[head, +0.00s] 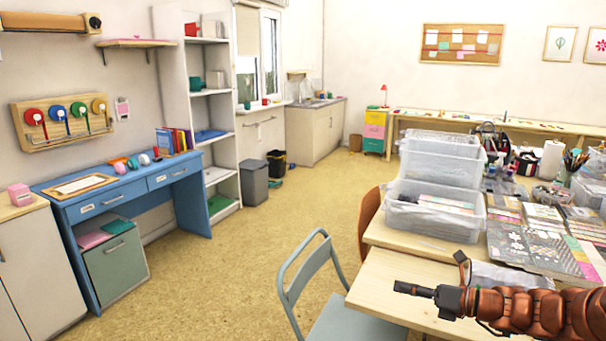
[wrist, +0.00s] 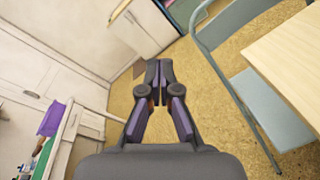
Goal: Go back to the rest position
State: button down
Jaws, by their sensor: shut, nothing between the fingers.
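My gripper (head: 412,290) is at the lower right of the head view, at the end of my arm stretched leftward over the near corner of the wooden table (head: 385,283). In the wrist view my gripper (wrist: 159,80) points out over the bare floor, its fingertips together and nothing between them. No inkpad or stamp is near the fingers.
A grey-blue chair (head: 310,275) stands just left of the table; it also shows in the wrist view (wrist: 240,85). Clear plastic bins (head: 435,215) and patterned papers (head: 530,245) lie on the table. A blue desk (head: 130,185) stands at left. The floor between is clear.

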jog(key=s+a+r+n+g+h+p, duration=0.2)
jog(key=s+a+n+g, duration=0.3)
jog(key=s+a+n, duration=0.4)
jog(key=s+a+r+n+g+h+p, duration=0.1)
jog(key=s+a+r+n+g+h, duration=0.3)
jog(key=s+a+n, duration=0.6)
jog(key=s+d+n+h+p, duration=0.2)
jog(key=s+d+n+h, duration=0.2)
jog(key=s, duration=0.5)
jog(key=s+d+n+g+h+p, duration=0.1)
jog(key=s+d+n+h, duration=0.3)
jog(key=s+d+n, duration=0.5)
jog(key=shift+s+f+p, duration=0.15)
jog(key=shift+s+p, duration=0.35)
jog(key=shift+s, duration=0.15)
